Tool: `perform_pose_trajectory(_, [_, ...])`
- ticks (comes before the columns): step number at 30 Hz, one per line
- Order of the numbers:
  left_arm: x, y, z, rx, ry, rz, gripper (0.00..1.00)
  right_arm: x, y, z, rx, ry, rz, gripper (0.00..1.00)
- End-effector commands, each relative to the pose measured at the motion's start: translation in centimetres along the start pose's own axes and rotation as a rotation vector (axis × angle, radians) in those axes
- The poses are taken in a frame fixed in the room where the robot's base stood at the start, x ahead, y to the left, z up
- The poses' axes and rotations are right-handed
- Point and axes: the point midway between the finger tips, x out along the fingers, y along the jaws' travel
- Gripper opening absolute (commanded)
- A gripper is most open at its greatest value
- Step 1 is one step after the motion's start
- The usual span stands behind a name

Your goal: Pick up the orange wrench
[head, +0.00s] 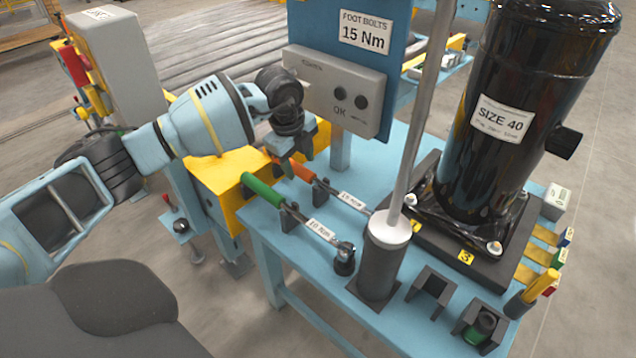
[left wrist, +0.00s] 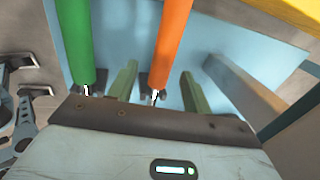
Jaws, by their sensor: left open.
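The orange wrench (head: 294,168) lies in a rack on the blue table, its orange handle pointing to the back left and its shaft carrying a label that seems to read 15 Nm. My left gripper (head: 297,152) is open just above and behind that handle. In the left wrist view the orange handle (left wrist: 171,42) runs between the two open fingers of my left gripper (left wrist: 158,72); I cannot tell whether they touch it. A green-handled wrench (head: 262,190) lies parallel in front, and its handle (left wrist: 75,42) shows left of the fingers. My right gripper is out of view.
A grey control box (head: 335,90) on a blue panel stands close behind my left gripper. A dark cylinder with a tall rod (head: 382,262) stands right of the wrenches. A black compressor (head: 520,100) sits on a dark base at the right. A yellow beam (head: 215,180) is at the left.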

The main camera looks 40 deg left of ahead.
Motion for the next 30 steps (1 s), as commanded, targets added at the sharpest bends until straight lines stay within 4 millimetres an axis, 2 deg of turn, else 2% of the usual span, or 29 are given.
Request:
perform_pose_trajectory(6, [3.6, -0.1, 0.4, 0.0, 0.001, 0.005, 0.49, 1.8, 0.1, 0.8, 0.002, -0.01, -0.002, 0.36])
perform_pose_trajectory(9, [4.6, -0.1, 0.4, 0.0, 0.0, 0.005, 0.49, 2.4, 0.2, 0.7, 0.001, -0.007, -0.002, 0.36])
perform_pose_trajectory(17, [4.6, -0.2, 0.4, 0.0, 0.0, 0.001, 0.49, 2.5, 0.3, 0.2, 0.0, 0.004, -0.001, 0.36])
perform_pose_trajectory(28, [4.6, -0.2, 0.4, 0.0, 0.001, 0.002, 0.01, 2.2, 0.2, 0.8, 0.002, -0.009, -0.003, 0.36])
perform_pose_trajectory(30, [4.5, -0.2, 0.4, 0.0, 0.001, -0.001, 0.0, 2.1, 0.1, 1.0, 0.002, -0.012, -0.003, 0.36])
